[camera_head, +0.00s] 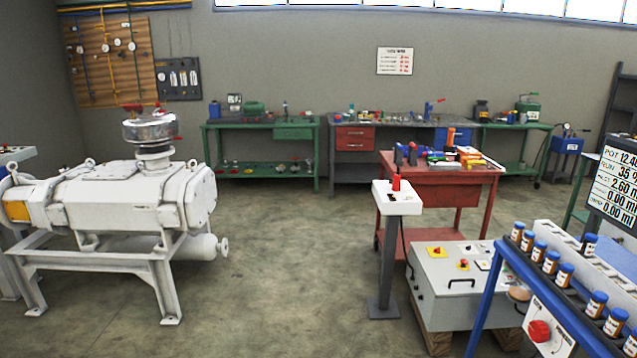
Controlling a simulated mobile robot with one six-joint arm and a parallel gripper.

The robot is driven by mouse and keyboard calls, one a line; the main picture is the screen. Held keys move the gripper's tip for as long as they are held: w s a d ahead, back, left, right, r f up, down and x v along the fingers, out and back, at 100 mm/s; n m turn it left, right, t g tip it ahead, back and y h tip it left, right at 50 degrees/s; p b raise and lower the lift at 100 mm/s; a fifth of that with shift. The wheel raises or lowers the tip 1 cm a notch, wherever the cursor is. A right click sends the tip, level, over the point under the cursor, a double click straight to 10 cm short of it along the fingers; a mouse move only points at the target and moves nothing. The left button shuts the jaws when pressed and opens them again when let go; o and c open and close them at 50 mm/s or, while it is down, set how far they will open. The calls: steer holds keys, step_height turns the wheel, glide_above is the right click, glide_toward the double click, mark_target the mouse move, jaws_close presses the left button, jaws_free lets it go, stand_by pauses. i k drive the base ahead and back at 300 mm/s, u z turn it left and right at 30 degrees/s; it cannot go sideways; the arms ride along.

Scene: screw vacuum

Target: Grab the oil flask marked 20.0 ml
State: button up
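Several small brown flasks with blue caps and white labels stand in a row in a rack on a blue-framed stand at the right. There is a wider gap in the row between a middle flask (565,275) and a nearer flask (596,304). One more blue-capped flask (588,245) stands apart, behind the row by a pale slotted block (560,236). The label writing is too small to read, so I cannot tell which flask is marked 20.0 ml. My gripper is not in view.
A display board (616,185) stands behind the flasks. The stand's front carries a red knob (539,331). A grey control box (455,283), a pedestal (385,265) and a red cart (440,185) stand left of it. A white pump (120,200) is far left. The central floor is clear.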

mark_target(616, 321)
steer(key=z, duration=4.65)
steer(key=i, duration=0.1)
steer(key=u, duration=2.85)
steer(key=k, duration=0.55)
steer(key=u, duration=0.1)
steer(key=i, duration=0.55)
steer(key=z, duration=0.05)
